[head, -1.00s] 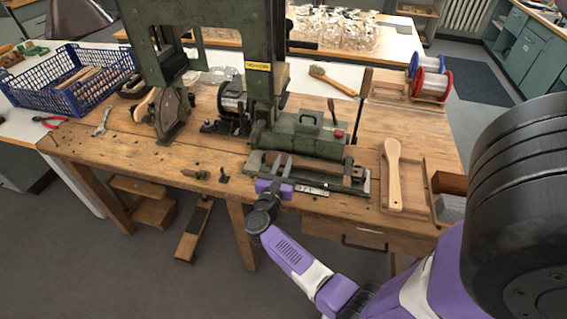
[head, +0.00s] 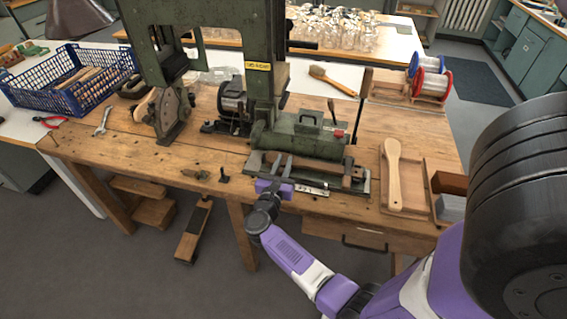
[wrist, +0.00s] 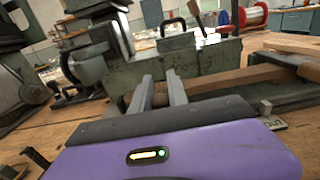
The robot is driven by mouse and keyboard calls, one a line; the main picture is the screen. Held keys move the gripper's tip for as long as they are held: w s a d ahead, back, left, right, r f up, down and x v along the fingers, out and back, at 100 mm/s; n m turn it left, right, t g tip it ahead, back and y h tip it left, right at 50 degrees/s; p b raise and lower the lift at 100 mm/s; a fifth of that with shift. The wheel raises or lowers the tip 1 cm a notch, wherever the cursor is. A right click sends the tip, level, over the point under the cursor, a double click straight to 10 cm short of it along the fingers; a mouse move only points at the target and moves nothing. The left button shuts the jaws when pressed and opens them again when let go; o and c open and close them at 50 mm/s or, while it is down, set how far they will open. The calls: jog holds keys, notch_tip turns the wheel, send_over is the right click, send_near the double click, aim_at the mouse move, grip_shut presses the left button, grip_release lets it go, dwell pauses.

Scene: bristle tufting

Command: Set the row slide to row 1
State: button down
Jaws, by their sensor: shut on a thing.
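The green tufting machine (head: 300,137) stands on the workbench. The row slide is a long brown bar (head: 335,175) lying along the rail (head: 357,187) at its front. It also shows in the wrist view (wrist: 235,78), running right from the fingers. My gripper (head: 283,160) is at the left part of the slide, reaching in from the front. In the wrist view, its two grey fingers (wrist: 160,85) are shut on a small brown knob (wrist: 160,100) of the slide. The fingers hide part of it. A pale scale plate (head: 313,190) lies along the front edge; its marks are too small to read.
A wooden brush handle (head: 393,178) lies in a tray at the right. A small lever (head: 223,175) and a brass fitting (head: 195,174) sit on the bench left of my gripper. A blue crate (head: 95,95) is far left. The bench front-left is mostly clear.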

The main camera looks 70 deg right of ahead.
aim_at(271, 157)
jog(key=shift+w, duration=0.15)
jog(key=w+b, duration=0.1)
jog(key=w, duration=0.1)
jog(key=w+b, duration=0.2)
jog(key=shift+w+a+f, duration=0.1)
jog(key=shift+a+f, duration=0.05)
jog(key=shift+a, duration=0.05)
jog(key=shift+w, duration=0.2)
jog(key=c, duration=1.3)
grip_release()
jog(key=shift+s+a+b, duration=0.2)
jog(key=shift+a+b, duration=0.05)
jog(key=shift+a, duration=1.7)
jog(key=shift+s+a+b, duration=0.2)
jog(key=shift+a, duration=1.75)
jog(key=shift+r, duration=0.2)
